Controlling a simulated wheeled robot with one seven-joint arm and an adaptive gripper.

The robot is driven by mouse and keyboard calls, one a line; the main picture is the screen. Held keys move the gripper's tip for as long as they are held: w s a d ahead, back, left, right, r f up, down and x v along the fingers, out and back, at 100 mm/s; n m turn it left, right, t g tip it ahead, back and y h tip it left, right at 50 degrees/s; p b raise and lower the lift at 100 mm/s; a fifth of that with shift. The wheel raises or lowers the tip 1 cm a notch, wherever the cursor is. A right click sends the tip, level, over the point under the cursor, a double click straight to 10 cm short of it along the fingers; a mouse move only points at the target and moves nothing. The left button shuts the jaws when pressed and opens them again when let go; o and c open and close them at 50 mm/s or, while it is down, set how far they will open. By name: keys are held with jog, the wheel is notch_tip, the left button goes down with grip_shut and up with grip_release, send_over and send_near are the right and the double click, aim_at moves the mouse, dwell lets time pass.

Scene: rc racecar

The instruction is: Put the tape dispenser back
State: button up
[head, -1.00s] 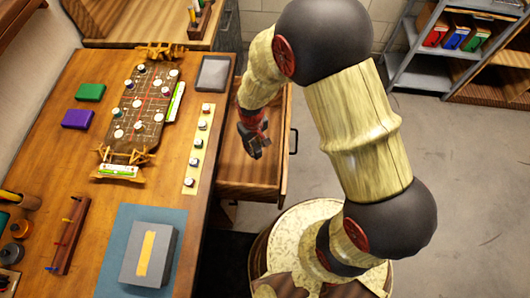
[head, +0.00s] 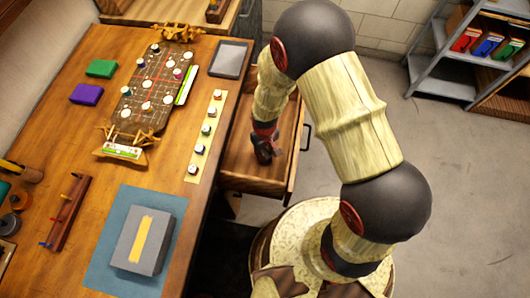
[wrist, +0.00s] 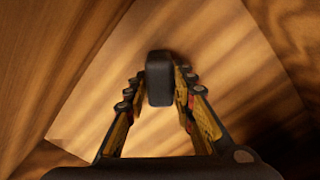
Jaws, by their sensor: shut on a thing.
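My gripper (head: 264,152) points down into the open wooden drawer (head: 238,178) at the right side of the desk. In the wrist view, my gripper (wrist: 159,92) is shut on a dark, block-shaped thing, which I take to be the tape dispenser (wrist: 159,76). It sits between the two fingers, over the drawer's bare wooden bottom (wrist: 90,95). In the head view, the gripper and arm mostly hide it. I cannot tell whether it touches the drawer bottom.
The desk bears a grey box with a yellow strip (head: 140,240) on a blue mat (head: 108,255), a racecar chassis (head: 148,95), a pale strip with round pieces (head: 205,137) and a grey tray (head: 229,58). Drawer walls surround my gripper closely. Shelves (head: 445,75) stand far right.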

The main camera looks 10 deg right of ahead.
jog(key=o, duration=1.1)
notch_tip(320, 180, up, 12)
jog(key=r+p, duration=0.1)
jog(key=p, duration=0.3)
notch_tip(320, 180, up, 9)
jog(key=m+t, duration=0.1)
send_over(265, 152)
jog(key=w+d, duration=0.2)
jog(key=s+d+r+m+t, duration=0.1)
jog(key=s+d+r, duration=0.2)
jog(key=r, duration=0.6)
jog(key=s+d+r+m+t, duration=0.1)
jog(key=s+d+r+t, duration=0.2)
jog(key=r, duration=0.7)
jog(key=s+d+r, duration=0.1)
jog(key=s+r, duration=0.1)
jog(key=s+d+r+m, duration=0.1)
jog(key=s+r, duration=0.1)
jog(key=s, duration=0.1)
jog(key=s+d+r+m, duration=0.1)
jog(key=s+d+r, duration=0.1)
jog(key=s+r, duration=0.1)
jog(key=shift+s+r+t, duration=0.1)
jog(key=shift+s+t, duration=0.15)
jog(key=shift+t, duration=0.05)
